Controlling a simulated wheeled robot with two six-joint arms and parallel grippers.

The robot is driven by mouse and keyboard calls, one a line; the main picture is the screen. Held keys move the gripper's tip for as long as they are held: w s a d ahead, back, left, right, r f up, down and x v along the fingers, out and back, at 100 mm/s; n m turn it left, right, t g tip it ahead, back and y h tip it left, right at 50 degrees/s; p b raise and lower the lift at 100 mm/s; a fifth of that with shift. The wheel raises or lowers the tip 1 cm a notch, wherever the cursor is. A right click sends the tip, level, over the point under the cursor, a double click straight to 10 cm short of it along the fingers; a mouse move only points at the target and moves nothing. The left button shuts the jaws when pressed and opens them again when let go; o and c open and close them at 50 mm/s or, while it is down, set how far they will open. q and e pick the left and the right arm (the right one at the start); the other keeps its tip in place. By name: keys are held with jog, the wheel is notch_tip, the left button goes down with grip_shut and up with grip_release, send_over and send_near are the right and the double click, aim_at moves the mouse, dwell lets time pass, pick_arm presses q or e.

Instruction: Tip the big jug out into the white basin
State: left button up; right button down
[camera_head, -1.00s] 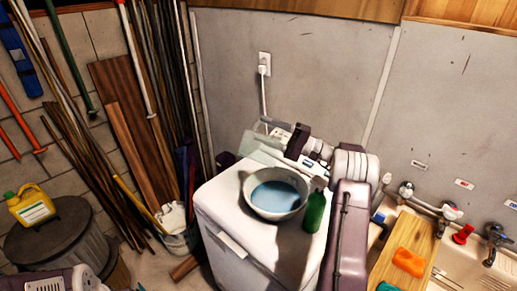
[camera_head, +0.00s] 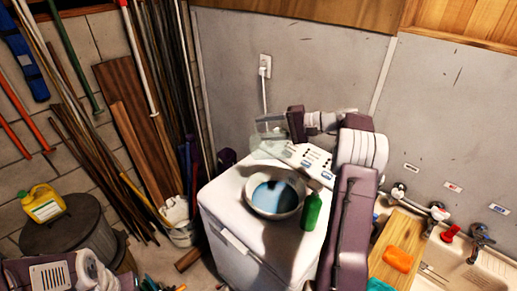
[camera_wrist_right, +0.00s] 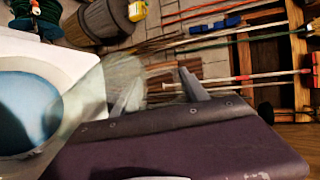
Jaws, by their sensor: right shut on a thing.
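The big jug (camera_head: 268,142) is clear and see-through, held just behind the white basin at the back of the washer top. It stands closer to upright than flat; its exact tilt is hard to read. My right gripper (camera_head: 284,128) is shut on it; in the right wrist view the pale, see-through jug (camera_wrist_right: 122,75) shows between and beside the fingers. The white basin (camera_head: 251,205) sits on the washer and holds bluish liquid with a dark shadow across it. It also shows at the left of the right wrist view (camera_wrist_right: 62,75). My left gripper is out of view.
A green bottle (camera_head: 311,212) stands right of the basin on the white washer (camera_head: 225,222). A yellow jug (camera_head: 42,205) sits on a round bin at left. A wooden board (camera_head: 405,238) with an orange sponge (camera_head: 398,260) lies beside the sink at right.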

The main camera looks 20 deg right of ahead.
jog(key=shift+w, duration=0.1)
jog(key=r+g+h+p, duration=0.1)
jog(key=h+p, duration=0.1)
jog(key=p, duration=0.3)
jog(key=r+g+h+p, duration=0.1)
jog(key=g+h+p, duration=0.1)
jog(key=p, duration=0.3)
jog(key=shift+n+g+h, duration=0.3)
jog(key=shift+h, duration=0.3)
jog(key=shift+f+h+p, duration=0.3)
jog(key=shift+p, duration=0.2)
jog(key=shift+f+g, duration=0.15)
jog(key=shift+g, duration=0.15)
jog(key=shift+r, duration=0.2)
jog(key=g+h+p, duration=0.1)
jog(key=h+p, duration=0.1)
jog(key=p, duration=0.2)
jog(key=r+g+h+p, duration=0.1)
jog(key=p, duration=0.4)
jog(key=shift+a+r+h, duration=0.1)
jog(key=shift+r+h, duration=0.05)
jog(key=shift+h, duration=0.25)
jog(key=shift+f+g+h, duration=0.35)
jog(key=shift+g+h, duration=0.15)
jog(key=shift+h, duration=0.1)
jog(key=shift+n+h, duration=0.3)
jog(key=shift+r+g, duration=0.1)
jog(key=shift+g, duration=0.2)
